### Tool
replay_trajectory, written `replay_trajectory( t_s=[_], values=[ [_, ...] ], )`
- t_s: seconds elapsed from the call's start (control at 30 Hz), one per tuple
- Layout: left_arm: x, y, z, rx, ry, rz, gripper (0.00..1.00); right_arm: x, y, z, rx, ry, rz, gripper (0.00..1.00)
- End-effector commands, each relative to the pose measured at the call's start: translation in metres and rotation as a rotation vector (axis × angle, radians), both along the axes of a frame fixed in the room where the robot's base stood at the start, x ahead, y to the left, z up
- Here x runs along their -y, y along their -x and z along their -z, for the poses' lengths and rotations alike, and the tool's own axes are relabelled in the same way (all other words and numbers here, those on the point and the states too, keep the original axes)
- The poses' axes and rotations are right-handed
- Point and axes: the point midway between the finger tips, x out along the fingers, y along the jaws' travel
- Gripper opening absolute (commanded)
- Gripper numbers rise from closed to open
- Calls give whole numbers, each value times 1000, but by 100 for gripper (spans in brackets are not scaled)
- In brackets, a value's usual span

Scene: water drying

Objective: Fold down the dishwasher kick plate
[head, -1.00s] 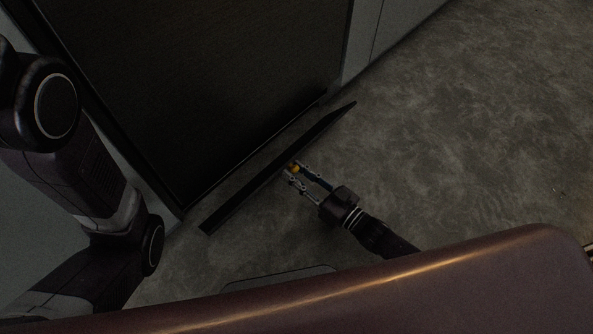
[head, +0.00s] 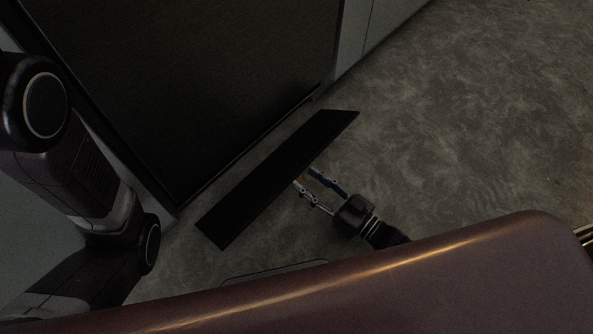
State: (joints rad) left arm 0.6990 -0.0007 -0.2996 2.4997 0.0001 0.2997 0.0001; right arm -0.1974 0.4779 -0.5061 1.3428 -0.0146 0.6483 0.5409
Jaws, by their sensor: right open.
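The kick plate (head: 275,180) is a long black panel at the foot of the dark dishwasher front (head: 190,80). It is tilted outward, with its broad face showing and floor visible between it and the dishwasher. My right gripper (head: 306,182) is open at the plate's outer long edge, near the middle of its length. Its fingertips are partly hidden at that edge, and I cannot tell whether they touch it. My left arm stands at the left, but its gripper is out of view.
The grey floor (head: 470,110) is clear to the right. A pale cabinet front (head: 385,25) continues beyond the dishwasher.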

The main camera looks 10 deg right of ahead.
Motion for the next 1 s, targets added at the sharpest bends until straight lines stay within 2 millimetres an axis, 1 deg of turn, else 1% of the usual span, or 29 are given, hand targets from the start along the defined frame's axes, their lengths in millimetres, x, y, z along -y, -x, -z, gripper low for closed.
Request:
replay_trajectory(
  t_s=[0.03,0.1,0.2,0.33,0.47,1.0],
  values=[
    [0,0,0,1,-1,0,28,7,10,1,-3,2,0,41],
    [0,0,0,1,-1,0,28,15,21,1,-3,3,-1,41],
    [0,1,0,1,-1,0,28,25,34,1,-2,4,0,41],
    [0,1,0,1,-1,0,28,32,44,1,-3,3,0,41],
    [0,1,0,2,0,0,28,35,48,1,-2,3,0,41],
    [0,1,0,2,0,0,28,35,48,1,-2,3,0,41]
  ],
)
